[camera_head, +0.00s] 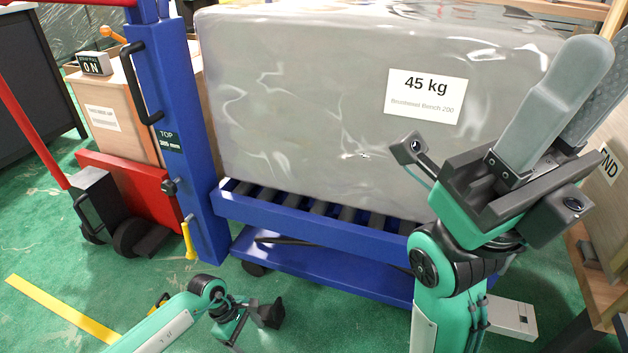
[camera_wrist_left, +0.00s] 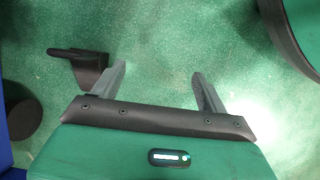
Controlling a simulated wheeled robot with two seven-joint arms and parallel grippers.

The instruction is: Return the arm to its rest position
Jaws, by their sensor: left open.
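My left arm comes in low at the left of the head view, with its left gripper (camera_head: 238,328) hanging low over the green floor; its fingers are hard to make out there. In the left wrist view the left gripper (camera_wrist_left: 162,85) is open, its two grey fingers wide apart with only green floor between them. My right gripper (camera_head: 578,95) is raised at the right of the head view, fingers pointing up, apart and empty, in front of the wrapped load.
A grey wrapped load (camera_head: 300,110) labelled 45 kg sits on a blue roller cart (camera_head: 320,275). A blue post (camera_head: 165,90) with a black handle stands at its left. A red trolley (camera_head: 130,185) carries a wooden box (camera_head: 112,108). A wooden structure (camera_head: 600,290) is at right.

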